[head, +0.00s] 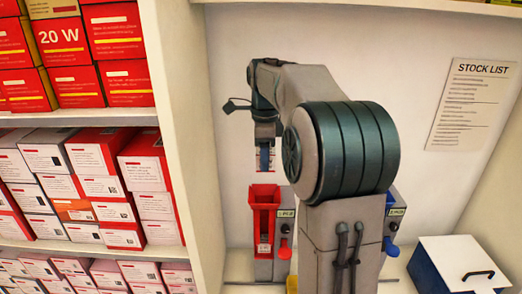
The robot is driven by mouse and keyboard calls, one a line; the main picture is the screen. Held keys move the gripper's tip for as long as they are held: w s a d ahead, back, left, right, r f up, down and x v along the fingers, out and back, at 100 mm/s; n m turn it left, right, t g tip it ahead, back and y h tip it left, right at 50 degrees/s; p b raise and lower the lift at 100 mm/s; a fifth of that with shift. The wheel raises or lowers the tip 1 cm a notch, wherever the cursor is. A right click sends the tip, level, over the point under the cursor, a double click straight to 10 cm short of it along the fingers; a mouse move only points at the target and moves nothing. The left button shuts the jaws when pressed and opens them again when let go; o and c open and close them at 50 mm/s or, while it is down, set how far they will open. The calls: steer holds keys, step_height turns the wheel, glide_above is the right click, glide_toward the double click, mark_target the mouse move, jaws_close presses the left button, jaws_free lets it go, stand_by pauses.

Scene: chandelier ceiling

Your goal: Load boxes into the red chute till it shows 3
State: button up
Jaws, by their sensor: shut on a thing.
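The red chute (264,222) stands upright at the back wall, with an open top and a slot down its front. A small display (286,213) and a red lever (285,249) sit on its right side. The number on the display is too small to read. My gripper (265,158) is above the chute opening, pointing down. The gripper partly hides the box.
A second unit with a blue lever (391,248) stands right of my arm, mostly hidden by it. A white-lidded blue case (455,265) is at the lower right. Shelves (80,117) of red and white boxes fill the left. A stock list (474,105) hangs on the wall.

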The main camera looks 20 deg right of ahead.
steer(key=shift+s+a+f+b, duration=0.1)
steer(key=shift+s+f+b, duration=0.1)
steer(key=shift+f+b, duration=0.35)
step_height(320, 180, down, 6)
steer(key=b, duration=0.4)
steer(key=shift+r, duration=0.15)
steer(key=shift+w+a+r, duration=0.1)
steer(key=shift+f+b, duration=1.35)
steer(key=shift+f, duration=0.8)
steer(key=o, duration=0.9)
steer(key=shift+r, duration=0.15)
